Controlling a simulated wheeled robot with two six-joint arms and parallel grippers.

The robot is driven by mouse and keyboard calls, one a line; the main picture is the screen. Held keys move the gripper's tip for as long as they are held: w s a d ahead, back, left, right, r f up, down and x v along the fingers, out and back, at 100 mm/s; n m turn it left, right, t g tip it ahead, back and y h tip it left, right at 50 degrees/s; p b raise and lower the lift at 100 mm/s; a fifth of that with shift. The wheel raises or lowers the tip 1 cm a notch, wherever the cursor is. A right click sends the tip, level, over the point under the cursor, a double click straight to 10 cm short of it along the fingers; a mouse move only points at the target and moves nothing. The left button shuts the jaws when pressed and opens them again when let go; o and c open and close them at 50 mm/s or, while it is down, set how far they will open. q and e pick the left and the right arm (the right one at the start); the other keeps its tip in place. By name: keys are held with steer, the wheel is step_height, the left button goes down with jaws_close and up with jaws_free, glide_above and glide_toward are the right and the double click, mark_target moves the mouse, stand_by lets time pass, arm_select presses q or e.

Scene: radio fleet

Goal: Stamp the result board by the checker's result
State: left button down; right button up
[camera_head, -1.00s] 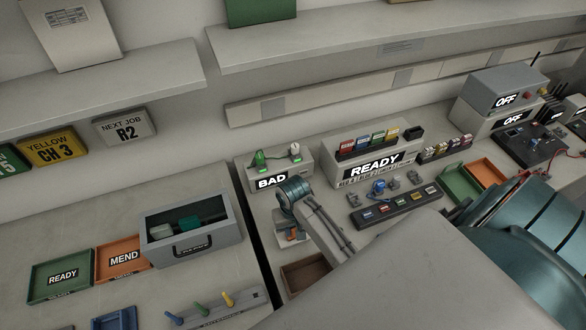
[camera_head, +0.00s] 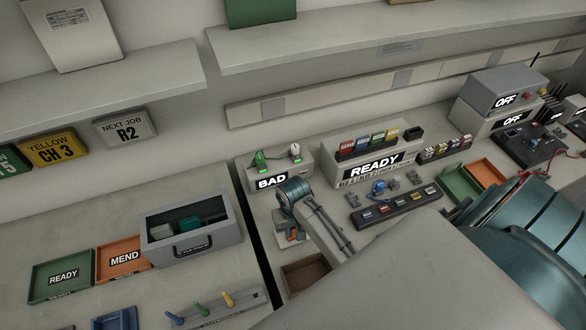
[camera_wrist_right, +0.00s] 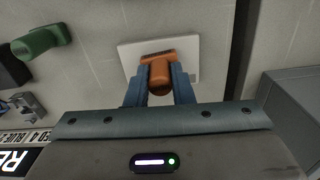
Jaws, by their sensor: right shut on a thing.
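My right gripper (camera_wrist_right: 159,82) is shut on an orange stamp (camera_wrist_right: 158,70). It holds the stamp over a pale flat board (camera_wrist_right: 133,50); whether the stamp touches the board I cannot tell. In the head view my right gripper (camera_head: 290,220) is in front of the checker (camera_head: 300,178), which reads BAD. A small green item and a white item stand on the checker. My left gripper is not in view.
The READY unit (camera_head: 375,166) stands right of the checker, with a row of coloured pieces (camera_head: 396,207) before it. A grey open box (camera_head: 192,253) and READY and MEND trays (camera_head: 122,263) lie left. A brown tray (camera_head: 303,276) sits below the gripper.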

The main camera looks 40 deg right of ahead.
steer(key=shift+r, duration=3.45)
